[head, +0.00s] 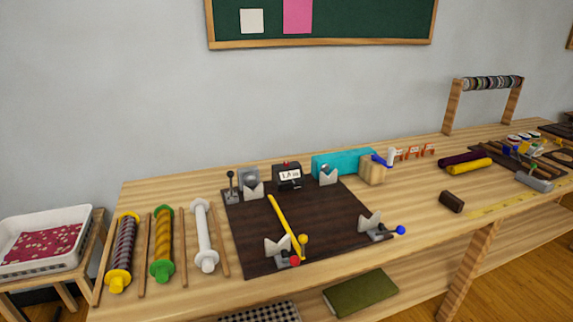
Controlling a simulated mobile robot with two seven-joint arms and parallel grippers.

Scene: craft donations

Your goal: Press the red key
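A small black device (288,180) with a white display stands at the back edge of the dark brown mat (332,216). A small reddish spot shows on its top; it is too small to tell whether it is a key. A red ball-shaped knob (295,261) sits at the mat's front edge, beside a whitish notched block (278,246). A yellow bar (285,224) lies slantwise on the mat, its near end by a yellow knob (303,239). Neither of my grippers is in view.
Several spools (163,240) lie between wooden rods at the left of the table (190,292). A teal box (340,161) stands behind the mat. A dark brown block (451,201) lies on the right. A white bin (76,256) stands on the left stand.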

